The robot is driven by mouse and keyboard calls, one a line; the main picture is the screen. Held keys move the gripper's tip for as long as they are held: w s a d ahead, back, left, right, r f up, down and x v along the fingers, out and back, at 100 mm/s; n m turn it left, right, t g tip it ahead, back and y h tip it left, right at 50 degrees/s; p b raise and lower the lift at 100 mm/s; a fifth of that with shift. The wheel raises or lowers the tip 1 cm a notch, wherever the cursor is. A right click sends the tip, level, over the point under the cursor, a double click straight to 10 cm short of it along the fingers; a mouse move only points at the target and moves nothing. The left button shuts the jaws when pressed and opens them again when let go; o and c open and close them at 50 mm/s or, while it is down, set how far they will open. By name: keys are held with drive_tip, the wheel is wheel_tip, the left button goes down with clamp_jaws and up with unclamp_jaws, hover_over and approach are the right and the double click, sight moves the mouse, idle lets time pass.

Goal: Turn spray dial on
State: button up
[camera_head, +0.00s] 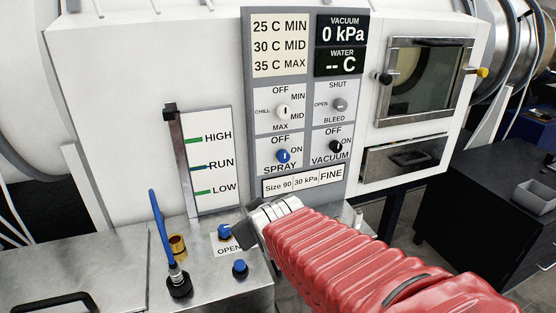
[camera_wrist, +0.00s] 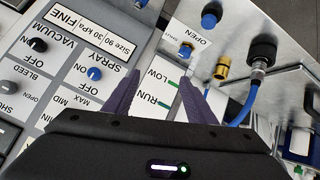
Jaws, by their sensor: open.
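The spray dial (camera_head: 283,156) is a small blue knob with a white mark, on the grey control panel above the word SPRAY. Its mark looks upright, nearer OFF than ON. In the wrist view, the spray dial (camera_wrist: 94,73) appears upside down, left of my fingers. My gripper (camera_wrist: 157,75) is open and empty, its two dark fingers apart in front of the RUN/LOW gauge area. In the head view, my gripper (camera_head: 243,233) is low, below and left of the dial and partly hidden by my red-sleeved arm. It is apart from the dial.
The vacuum dial (camera_head: 335,146), chill dial (camera_head: 283,111) and bleed dial (camera_head: 339,104) surround the spray dial. Blue knobs (camera_head: 240,268), a brass fitting (camera_head: 177,246) and a blue hose (camera_head: 160,225) stand on the metal ledge below. A windowed door (camera_head: 425,78) is at right.

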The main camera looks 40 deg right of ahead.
drive_tip(key=w+d+n+t+h, duration=0.1)
drive_tip(key=w+d+n+t, duration=0.1)
drive_tip(key=d, duration=0.7)
drive_tip(key=w+d+n+t, duration=0.2)
drive_tip(key=d+t, duration=0.3)
drive_tip(key=d, duration=0.4)
drive_tip(key=shift+w+f+n+h, duration=0.3)
drive_tip(key=shift+w+f+h, duration=0.15)
drive_tip(key=shift+w, duration=0.35)
